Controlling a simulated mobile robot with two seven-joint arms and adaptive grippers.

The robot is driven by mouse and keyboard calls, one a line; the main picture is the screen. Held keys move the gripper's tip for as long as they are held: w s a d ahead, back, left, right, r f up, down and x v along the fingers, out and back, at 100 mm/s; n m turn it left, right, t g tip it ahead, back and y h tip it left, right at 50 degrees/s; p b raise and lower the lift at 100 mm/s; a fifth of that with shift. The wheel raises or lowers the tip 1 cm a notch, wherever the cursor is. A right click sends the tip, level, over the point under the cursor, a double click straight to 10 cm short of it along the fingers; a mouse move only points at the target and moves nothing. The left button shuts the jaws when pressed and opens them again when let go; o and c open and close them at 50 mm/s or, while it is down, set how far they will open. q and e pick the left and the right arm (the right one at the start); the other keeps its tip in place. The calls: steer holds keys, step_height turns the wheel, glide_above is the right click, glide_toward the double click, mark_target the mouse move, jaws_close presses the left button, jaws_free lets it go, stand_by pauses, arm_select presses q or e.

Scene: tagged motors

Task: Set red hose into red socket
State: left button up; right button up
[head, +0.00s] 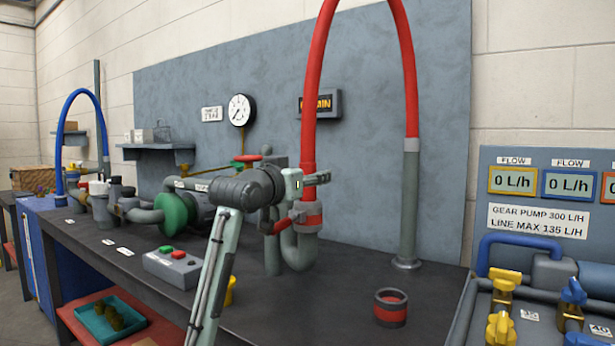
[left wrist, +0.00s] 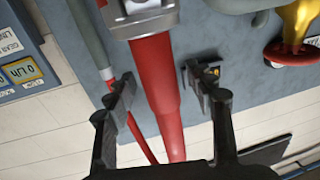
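The red hose (head: 317,80) arches from a grey post (head: 411,205) on the right down to a grey upturned pipe end with a red band, the red socket (head: 309,222). The hose's lower end meets this socket upright; how deep it sits is not clear. My left gripper (head: 305,195) is beside the hose just above the socket. In the left wrist view the fingers (left wrist: 157,76) are open, one on each side of the hose (left wrist: 160,100), with visible gaps. The grey socket collar (left wrist: 142,20) shows beyond the fingertips. My right gripper is not in view.
A dark ring with a red band (head: 390,308) stands on the bench (head: 285,325). A button box (head: 172,266), green pump (head: 176,214) and red-handled valve (head: 248,159) are to the left. Yellow and blue valves (head: 502,328) are at right. The bench's front right is mostly clear.

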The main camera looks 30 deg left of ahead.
arm_select(q)
steer(key=shift+f, duration=0.1)
steer(key=s+d, duration=0.1)
steer(key=s, duration=1.1)
steer(key=shift+d, duration=0.25)
